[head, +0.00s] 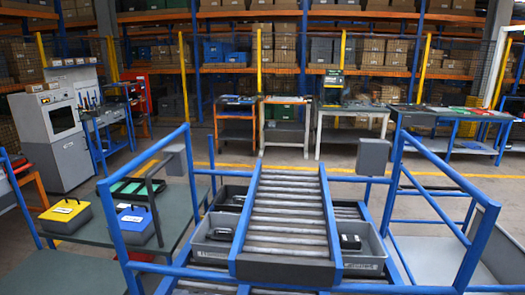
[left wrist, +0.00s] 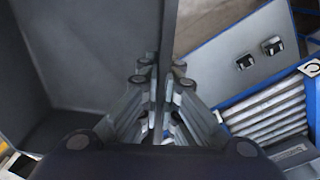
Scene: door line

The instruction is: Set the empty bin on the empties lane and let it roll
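In the left wrist view, my left gripper (left wrist: 160,95) is closed around the wall of a grey bin (left wrist: 85,50). The part of the bin's inside that shows is bare; the rest is cut off by the frame. In the head view, a raised roller lane (head: 288,212) with blue side rails runs away from me in the middle, its rollers bare. I cannot tell from any label whether it is the empties lane. Rollers in a blue frame (left wrist: 268,125) show at the right of the left wrist view. Neither gripper shows in the head view, and my right gripper is in no view.
Grey bins (head: 370,262) with black items stand low on both sides of the raised lane. Blue guard rails (head: 440,180) flank it. A dark table (head: 180,205) at the left bears a yellow-topped box (head: 65,212) and a blue-topped box (head: 135,222). Benches line the back.

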